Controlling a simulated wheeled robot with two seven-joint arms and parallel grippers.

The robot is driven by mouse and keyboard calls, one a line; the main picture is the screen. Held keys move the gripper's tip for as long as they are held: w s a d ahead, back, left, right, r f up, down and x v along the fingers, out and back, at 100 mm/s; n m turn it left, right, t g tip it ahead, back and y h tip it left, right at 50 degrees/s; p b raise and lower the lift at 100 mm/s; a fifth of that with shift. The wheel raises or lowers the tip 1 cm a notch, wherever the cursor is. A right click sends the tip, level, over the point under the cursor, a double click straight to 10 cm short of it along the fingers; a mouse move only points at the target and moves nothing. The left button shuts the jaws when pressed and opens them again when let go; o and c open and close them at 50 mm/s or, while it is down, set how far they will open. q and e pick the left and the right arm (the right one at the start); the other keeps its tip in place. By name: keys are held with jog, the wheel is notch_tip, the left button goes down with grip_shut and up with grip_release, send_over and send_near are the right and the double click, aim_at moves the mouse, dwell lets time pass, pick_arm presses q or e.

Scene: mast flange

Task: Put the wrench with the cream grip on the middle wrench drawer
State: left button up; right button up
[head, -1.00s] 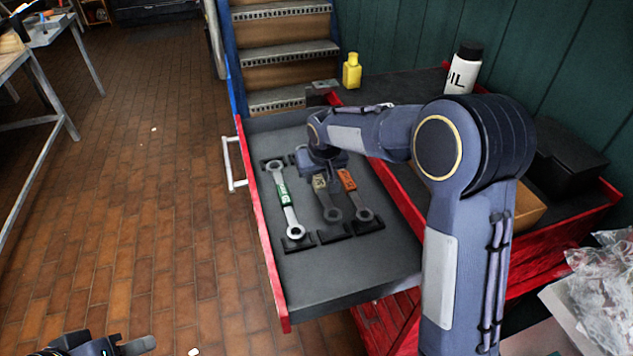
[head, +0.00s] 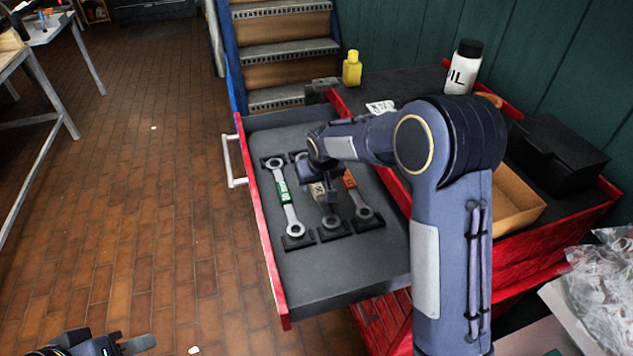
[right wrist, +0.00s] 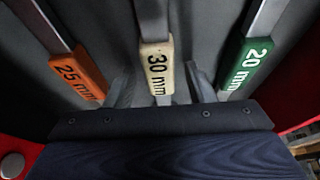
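The wrench with the cream grip (head: 318,190) lies in the middle place of the open drawer (head: 345,278), its near ring at the middle black holder. Its cream grip, marked 30 mm, shows in the right wrist view (right wrist: 157,70). My right gripper (head: 326,197) is low over this grip and hides part of the wrench. In the right wrist view its fingers (right wrist: 160,90) stand on either side of the grip with visible gaps, so it is open. My left gripper (head: 128,345) is at the bottom left edge, away from the drawer and partly cut off.
A green-grip wrench (head: 283,190), marked 20 mm, lies to the left, and an orange-grip wrench (head: 350,180), marked 25 mm, lies close on the right. The drawer's front part is clear. A yellow bottle (head: 352,68), white bottle (head: 462,68) and black box (head: 558,150) stand on the cabinet top.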

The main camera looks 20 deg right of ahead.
jog(key=shift+r, duration=0.15)
jog(key=shift+r, duration=0.25)
jog(key=v, duration=1.2)
jog(key=s+d+r+m+y, duration=0.1)
jog(key=s+d, duration=0.2)
jog(key=s, duration=0.5)
jog(key=s+d+r+m+y, duration=0.1)
jog(key=s+d+y, duration=0.15)
jog(key=s, duration=0.65)
jog(key=s+a+f+t, duration=0.1)
jog(key=s+a+f, duration=0.1)
jog(key=s, duration=1.2)
jog(key=shift+f, duration=0.6)
jog(key=shift+r, duration=0.15)
jog(key=shift+s, duration=0.1)
